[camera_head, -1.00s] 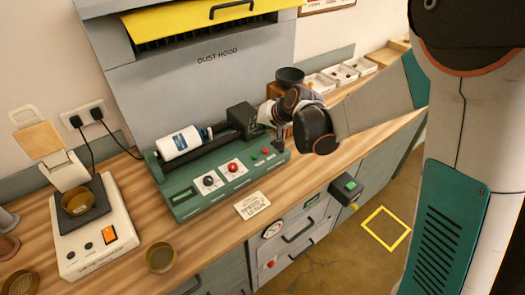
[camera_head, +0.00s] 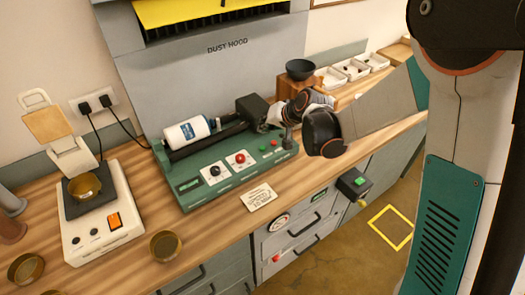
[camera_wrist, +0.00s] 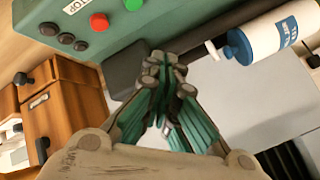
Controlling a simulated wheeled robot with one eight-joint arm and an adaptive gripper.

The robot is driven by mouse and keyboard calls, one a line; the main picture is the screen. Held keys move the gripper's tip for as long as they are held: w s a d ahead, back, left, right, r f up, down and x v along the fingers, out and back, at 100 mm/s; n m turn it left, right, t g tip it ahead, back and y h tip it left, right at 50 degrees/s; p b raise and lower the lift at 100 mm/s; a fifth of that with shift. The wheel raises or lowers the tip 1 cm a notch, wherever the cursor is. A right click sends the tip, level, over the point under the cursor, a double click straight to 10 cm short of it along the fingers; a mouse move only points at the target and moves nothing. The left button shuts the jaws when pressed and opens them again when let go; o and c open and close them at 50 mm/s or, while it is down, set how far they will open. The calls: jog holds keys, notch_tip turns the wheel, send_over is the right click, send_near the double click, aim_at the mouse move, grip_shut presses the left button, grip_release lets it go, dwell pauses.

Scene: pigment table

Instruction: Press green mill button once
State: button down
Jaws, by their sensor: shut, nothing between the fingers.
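The green mill (camera_head: 225,185) stands on the bench with a white bottle-like jar (camera_head: 187,133) lying on its rollers. In the wrist view the green button (camera_wrist: 133,4) shows at the top edge, next to the red button (camera_wrist: 99,22). My gripper (camera_wrist: 163,62) is shut and empty, with its fingertips by the dark motor housing (camera_wrist: 124,68), apart from the green button. In the head view my wrist is over the mill's right end; the fingertips are hard to make out.
A dark box with another green button (camera_head: 359,181) sticks out from the cabinet front. A label card (camera_head: 258,197) lies before the mill. A scale (camera_head: 102,220) and brown bowls are at left. A dark bowl (camera_head: 300,69) on a wooden stand is behind my wrist.

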aim_at(265, 147)
jog(key=shift+f+b, duration=1.8)
jog(key=shift+f, duration=1)
jog(key=shift+f+b, duration=0.4)
